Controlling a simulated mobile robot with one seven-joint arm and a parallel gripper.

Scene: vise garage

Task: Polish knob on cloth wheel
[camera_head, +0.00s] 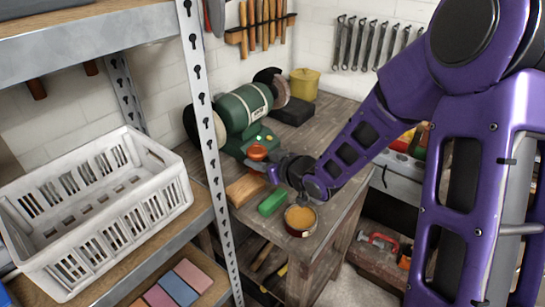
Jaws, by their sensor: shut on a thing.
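A green bench grinder (243,108) stands on the wooden workbench (335,118). A dark wheel (190,124) is on its left side, partly hidden by the shelf post. On its right is a brownish, dark-edged wheel (278,88). I cannot tell for certain which wheel is the cloth one. My gripper (268,170) is in front of the grinder, pointing left. It is shut on what looks like an orange-red round knob (258,152), near the grinder's base and apart from both wheels. The grip itself is small and partly hidden.
A green block (272,202), a wooden block (246,188) and a round tin with orange contents (300,218) lie near the bench front. A yellow pot (304,84) stands behind. The metal shelf post (207,130) and white crate (95,205) are at left.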

